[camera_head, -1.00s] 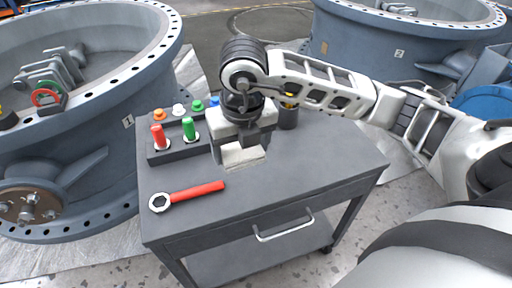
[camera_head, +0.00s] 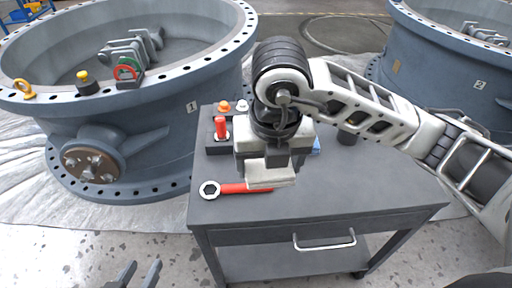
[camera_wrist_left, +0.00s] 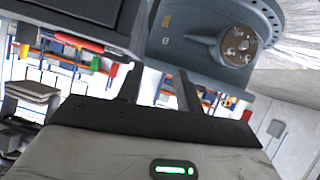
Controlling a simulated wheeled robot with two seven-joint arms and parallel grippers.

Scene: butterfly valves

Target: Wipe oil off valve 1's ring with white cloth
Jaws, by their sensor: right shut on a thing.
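Valve 1 (camera_head: 150,130) is the large blue-grey housing at the left, marked "1", with its bolt-holed ring (camera_head: 200,82) on top. I cannot make out oil on the ring. My left gripper (camera_head: 145,266) is low at the bottom left, below valve 1, with fingers apart. In the left wrist view its fingers (camera_wrist_left: 158,85) hold nothing.
Valve 2 (camera_head: 440,70) stands at the right. On valve 1's rim sit a yellow ring bolt (camera_head: 24,90), a yellow-topped knob (camera_head: 84,84) and a red ring (camera_head: 126,70).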

